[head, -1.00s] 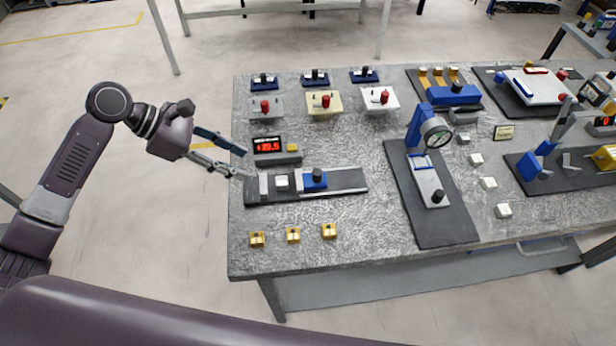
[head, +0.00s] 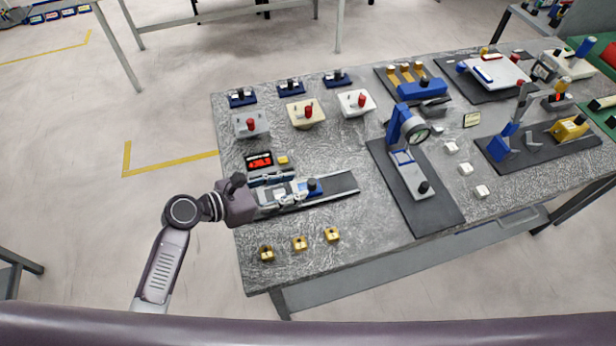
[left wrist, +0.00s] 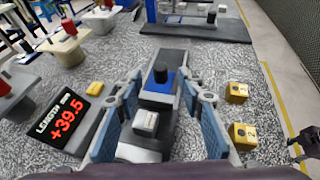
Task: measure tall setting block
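A small pale block (left wrist: 146,122) sits on the dark measuring slide (head: 343,184), beside the blue slider with a black knob (head: 313,188). I cannot tell whether block and slider touch. My left gripper (head: 288,187) is low over the slide. In the left wrist view its fingers (left wrist: 160,118) are spread wide, one on each side of the block, with gaps. The red length display (left wrist: 65,125) beside the slide reads +39.5; it also shows in the head view (head: 259,160). A part at the right edge of the left wrist view may be my right gripper (left wrist: 305,143).
Several brass blocks (head: 300,243) lie along the near table edge. A dial gauge stand (head: 408,160) is to the right, with small white blocks (head: 466,168) beyond it. Boxes with red knobs (head: 304,113) stand behind the display. The tabletop between slide and brass blocks is clear.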

